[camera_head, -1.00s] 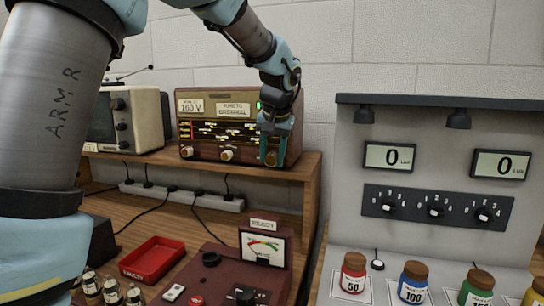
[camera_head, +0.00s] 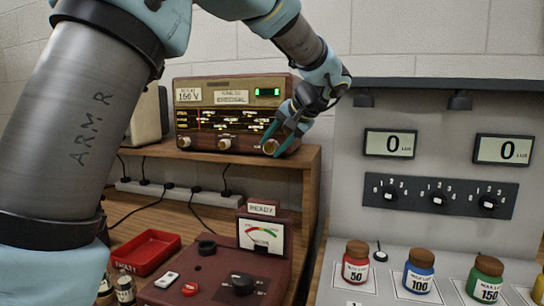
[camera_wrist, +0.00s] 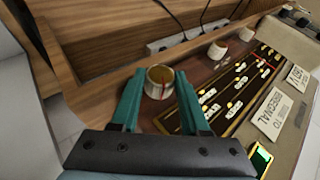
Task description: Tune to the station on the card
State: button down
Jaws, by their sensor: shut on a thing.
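The brown radio (camera_head: 230,88) stands on the wooden shelf. A card (camera_head: 231,98) on its front begins "TUNE TO"; the station name is too small to read surely. The card also shows in the wrist view (camera_wrist: 273,115). The dark dial (camera_head: 225,122) has several pale station labels. A red pointer (camera_wrist: 262,64) stands near the dial's left end. My gripper (camera_head: 275,145) comes from the upper right, its teal fingers shut around the radio's right knob (camera_wrist: 160,78). The other two knobs (camera_head: 184,142) (camera_head: 224,144) are free. A small green display (camera_head: 267,92) is lit.
A second card (camera_head: 188,94) reads about 160 V. A pale-cased instrument (camera_head: 147,115) stands left of the radio. Below are a red tray (camera_head: 150,250) and a maroon meter box (camera_head: 262,236). A grey panel (camera_head: 430,130) with displays, dials and jars stands right.

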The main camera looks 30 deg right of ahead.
jog(key=t+y+b, duration=0.1)
jog(key=b, duration=0.1)
jog(key=f+m+t+y+b, duration=0.1)
jog(key=t+b, duration=0.1)
jog(key=shift+s+d, duration=0.1)
jog(key=shift+d, duration=0.1)
jog(key=shift+r+m+t+y+b, duration=0.1)
jog(key=shift+m+t+y+b, duration=0.2)
jog(key=shift+t+y+b, duration=0.4)
jog(key=shift+r, duration=0.1)
jog(key=shift+c, duration=2)
grip_release()
jog(key=b+v, duration=0.1)
jog(key=v, duration=0.9)
jog(key=shift+s+b, duration=0.4)
jog(key=shift+d, duration=0.15)
